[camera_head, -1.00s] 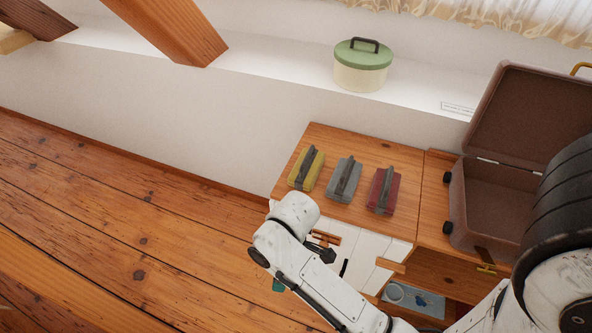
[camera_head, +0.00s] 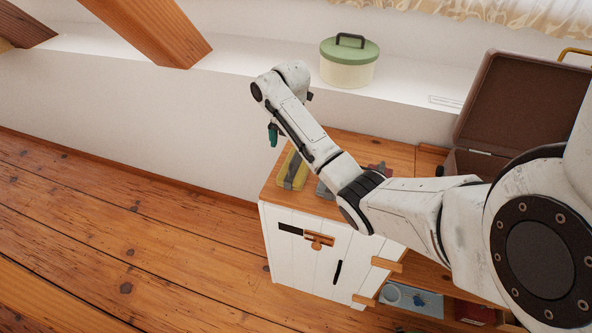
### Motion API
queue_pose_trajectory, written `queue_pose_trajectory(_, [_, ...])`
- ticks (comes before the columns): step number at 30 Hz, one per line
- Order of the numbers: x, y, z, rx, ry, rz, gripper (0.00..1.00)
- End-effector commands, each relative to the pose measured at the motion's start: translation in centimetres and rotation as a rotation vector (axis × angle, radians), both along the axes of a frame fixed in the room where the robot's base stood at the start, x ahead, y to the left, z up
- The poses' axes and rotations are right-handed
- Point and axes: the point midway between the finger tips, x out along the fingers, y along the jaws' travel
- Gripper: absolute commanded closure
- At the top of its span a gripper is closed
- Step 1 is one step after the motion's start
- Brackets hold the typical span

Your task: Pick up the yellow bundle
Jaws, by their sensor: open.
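The yellow bundle (camera_head: 284,174) lies on the left end of the wooden cabinet top (camera_head: 272,191), with a grey strap along it. My arm passes over its right side and hides part of it. My gripper (camera_head: 273,135) shows as a teal fingertip pointing down from the wrist. In the picture it is above and slightly left of the yellow bundle, apart from it. It is open and empty, and most of it is hidden behind the wrist.
A grey-blue bundle (camera_head: 324,189) and a red bundle (camera_head: 379,167) lie to the right, mostly hidden by my arm. A green-lidded pot (camera_head: 349,66) stands on the white ledge behind. An open brown suitcase (camera_head: 520,100) is at right. A timber brace (camera_head: 150,30) slants down at upper left.

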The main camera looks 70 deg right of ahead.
Motion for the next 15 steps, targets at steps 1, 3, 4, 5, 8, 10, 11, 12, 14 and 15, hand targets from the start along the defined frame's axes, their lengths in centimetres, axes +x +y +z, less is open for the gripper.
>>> queue_pose_trajectory(1, [-0.5,-1.1,0.3,-0.007,0.010,0.020,0.00])
queue_pose_trajectory(3, [-0.9,-1.9,0.4,-0.008,0.016,0.043,0.00])
queue_pose_trajectory(4, [-1.0,-2.0,0.2,-0.008,0.018,0.049,0.00])
queue_pose_trajectory(5, [-1.1,-2.1,0.0,-0.007,0.019,0.052,0.00])
queue_pose_trajectory(8, [-1.1,-2.1,-1.4,-0.006,0.020,0.055,0.00])
queue_pose_trajectory(10, [-1.1,-2.0,-2.5,-0.007,0.020,0.054,0.00])
queue_pose_trajectory(11, [-1.1,-2.0,-3.0,-0.007,0.020,0.054,0.00])
queue_pose_trajectory(12, [-1.1,-2.1,-3.5,-0.007,0.019,0.053,0.00])
queue_pose_trajectory(14, [-1.0,-2.0,-4.2,-0.007,0.019,0.053,0.00])
queue_pose_trajectory(15, [-1.0,-2.0,-4.5,-0.008,0.018,0.053,0.00])
